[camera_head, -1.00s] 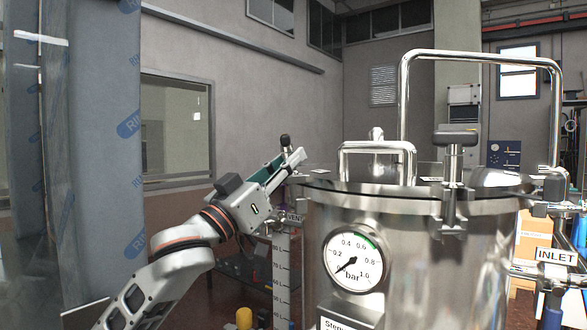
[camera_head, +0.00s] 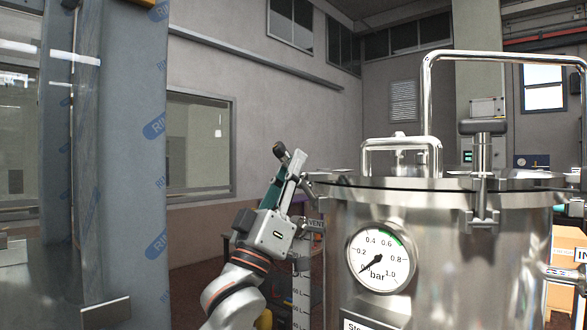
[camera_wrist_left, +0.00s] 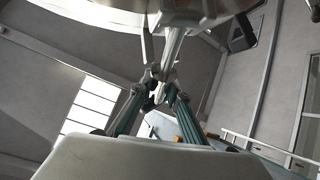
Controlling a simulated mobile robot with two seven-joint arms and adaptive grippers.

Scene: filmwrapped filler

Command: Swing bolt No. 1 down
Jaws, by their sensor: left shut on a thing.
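The steel vessel (camera_head: 450,250) stands at the right in the head view, with its lid (camera_head: 440,183) on. My left gripper (camera_head: 294,166) is at the lid's left rim, shut on a swing bolt with a dark knob (camera_head: 280,149). The knob sticks out past the fingers and leans to the upper left, away from the lid. I take this for bolt No. 1; no number is readable. In the left wrist view, the fingers (camera_wrist_left: 158,90) close around the bolt, beside a bright rod (camera_wrist_left: 172,45). The bolt's lower end is hidden. My right gripper is not in view.
Another clamp bolt (camera_head: 482,150) stands upright at the lid's front. Tall handle bars (camera_head: 428,110) rise from the lid. A pressure gauge (camera_head: 380,258) is on the vessel's front. A film-wrapped column (camera_head: 120,160) stands at the left, with free room between it and my arm.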

